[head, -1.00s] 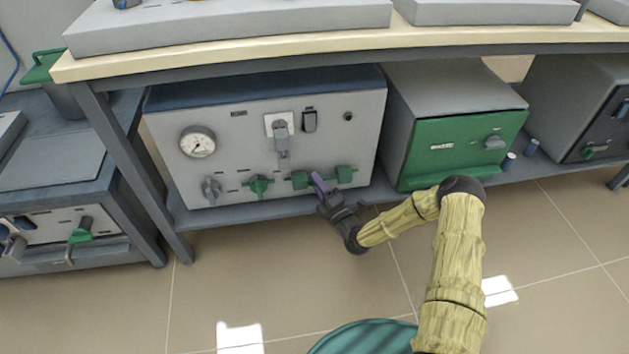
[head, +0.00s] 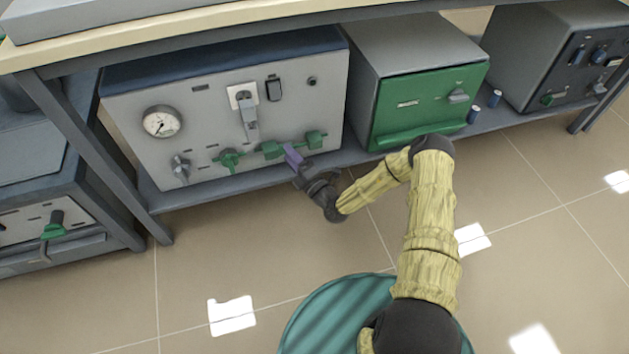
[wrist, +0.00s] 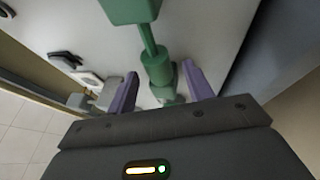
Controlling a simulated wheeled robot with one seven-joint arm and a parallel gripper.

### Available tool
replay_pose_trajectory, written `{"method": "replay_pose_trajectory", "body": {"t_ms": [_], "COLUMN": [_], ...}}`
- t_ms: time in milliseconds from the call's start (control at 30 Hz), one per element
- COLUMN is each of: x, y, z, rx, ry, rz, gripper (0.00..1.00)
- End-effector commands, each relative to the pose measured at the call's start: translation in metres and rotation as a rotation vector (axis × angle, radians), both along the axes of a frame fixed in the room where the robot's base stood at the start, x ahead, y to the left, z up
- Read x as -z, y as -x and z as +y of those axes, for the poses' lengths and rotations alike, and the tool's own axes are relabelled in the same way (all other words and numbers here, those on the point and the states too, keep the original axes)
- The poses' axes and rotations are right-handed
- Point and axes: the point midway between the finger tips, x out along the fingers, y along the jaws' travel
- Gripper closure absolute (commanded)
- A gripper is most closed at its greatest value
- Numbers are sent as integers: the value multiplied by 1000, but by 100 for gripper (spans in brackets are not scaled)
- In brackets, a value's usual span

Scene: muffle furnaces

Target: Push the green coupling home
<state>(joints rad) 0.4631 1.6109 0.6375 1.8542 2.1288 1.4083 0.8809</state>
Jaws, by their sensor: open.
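The green coupling shows in the head view as a green block (head: 272,150) and another green block (head: 315,139) low on the right of the grey furnace panel, with my gripper's purple fingers in front of the gap between them. In the wrist view, a green block (wrist: 130,9) is joined by a thin green rod to a green cylinder (wrist: 157,69). My gripper (wrist: 160,72) is open, one purple finger on each side of the cylinder. Contact with the fingers cannot be told. In the head view my gripper (head: 294,157) hides part of the coupling.
The panel also carries a gauge (head: 161,122), a green valve handle (head: 229,159) and a grey lever (head: 249,118). A green-fronted furnace (head: 425,108) stands to the right on the same low shelf (head: 205,192). The tiled floor in front is open.

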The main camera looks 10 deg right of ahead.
Motion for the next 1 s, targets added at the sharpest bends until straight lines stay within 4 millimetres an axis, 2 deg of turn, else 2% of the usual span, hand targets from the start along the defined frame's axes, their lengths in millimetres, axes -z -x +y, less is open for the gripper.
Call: {"method": "replay_pose_trajectory", "body": {"t_ms": [700, 833, 1000], "x": [30, 34, 37], "y": [111, 121, 125], "z": [-77, -84, -85], "rx": [2, 0, 0], "ry": [-2, -2, -1], "rz": [1, 0, 0], "gripper": [48, 48, 48]}}
